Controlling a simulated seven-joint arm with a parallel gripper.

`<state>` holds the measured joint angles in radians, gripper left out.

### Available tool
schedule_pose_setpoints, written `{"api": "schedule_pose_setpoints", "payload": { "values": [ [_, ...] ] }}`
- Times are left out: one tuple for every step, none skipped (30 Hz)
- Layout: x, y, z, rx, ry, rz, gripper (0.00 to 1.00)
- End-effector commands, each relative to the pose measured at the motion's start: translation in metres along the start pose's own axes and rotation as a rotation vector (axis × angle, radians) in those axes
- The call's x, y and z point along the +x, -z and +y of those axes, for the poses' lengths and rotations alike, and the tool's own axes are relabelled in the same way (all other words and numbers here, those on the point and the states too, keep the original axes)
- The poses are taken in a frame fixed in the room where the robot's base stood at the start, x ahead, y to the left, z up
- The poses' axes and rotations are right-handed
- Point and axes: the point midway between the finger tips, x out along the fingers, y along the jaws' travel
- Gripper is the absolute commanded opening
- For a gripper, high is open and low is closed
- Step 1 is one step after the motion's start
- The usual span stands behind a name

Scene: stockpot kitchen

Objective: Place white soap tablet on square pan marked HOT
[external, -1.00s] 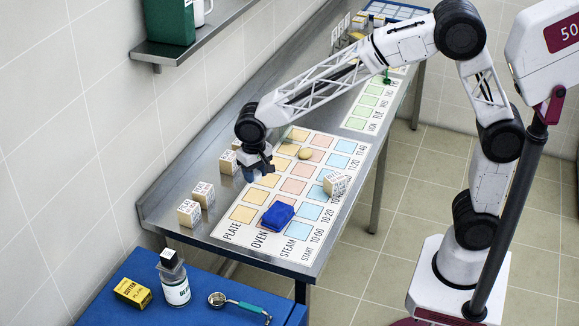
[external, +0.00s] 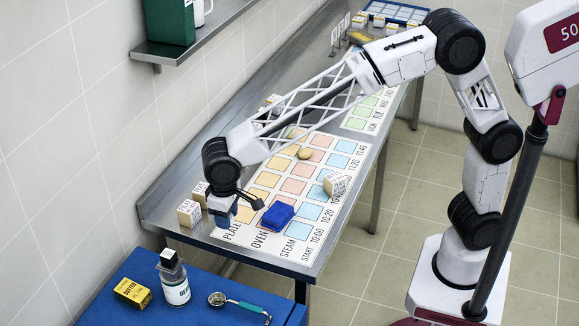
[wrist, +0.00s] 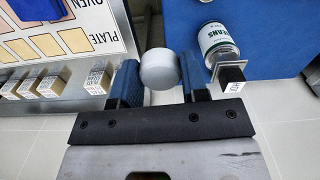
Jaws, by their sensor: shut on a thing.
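My gripper (external: 222,215) is above the near left end of the metal counter, close to the PLATE corner of the chart. In the wrist view my gripper (wrist: 159,72) is shut on the white soap tablet (wrist: 159,68), a pale round piece between the two blue fingers. The tablet cannot be made out in the external view.
A chart (external: 232,237) of coloured squares lies on the counter, with a blue block (external: 278,215) and a white lettered cube (external: 335,184) on it. Lettered cubes (external: 189,213) stand at left. A bottle (external: 174,280), yellow box (external: 132,292) and scoop (external: 238,304) occupy the blue surface.

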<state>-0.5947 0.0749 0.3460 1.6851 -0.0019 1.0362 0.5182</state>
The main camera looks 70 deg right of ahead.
Motion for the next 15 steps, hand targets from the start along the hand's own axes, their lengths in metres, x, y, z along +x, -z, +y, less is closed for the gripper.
{"api": "schedule_pose_setpoints", "payload": {
  "values": [
    [-0.002,-0.003,-0.01,-0.02,0.0,0.0,0.18],
    [-0.003,-0.004,-0.015,-0.03,0.0,0.0,0.18],
    [-0.004,-0.006,-0.02,-0.042,0.0,0.0,0.18],
    [-0.005,-0.007,-0.024,-0.05,0.0,0.0,0.18],
    [-0.006,-0.007,-0.027,-0.057,0.0,0.0,0.18],
    [-0.007,-0.009,-0.03,-0.065,0.0,0.0,0.18],
    [-0.007,-0.009,-0.032,-0.07,0.0,0.0,0.18],
    [-0.007,-0.01,-0.034,-0.073,0.0,0.0,0.18],
    [-0.008,-0.011,-0.036,-0.077,0.0,0.0,0.18],
    [-0.008,-0.011,-0.036,-0.079,0.0,0.0,0.18],
    [-0.008,-0.011,-0.037,-0.08,0.0,0.0,0.18],
    [-0.008,-0.011,-0.037,-0.081,0.0,0.0,0.18],
    [-0.008,-0.011,-0.037,-0.081,0.0,0.0,0.18],
    [-0.008,-0.011,-0.037,-0.081,0.0,0.0,0.18],
    [-0.008,-0.011,-0.037,-0.08,0.0,0.0,0.18]
  ]
}}
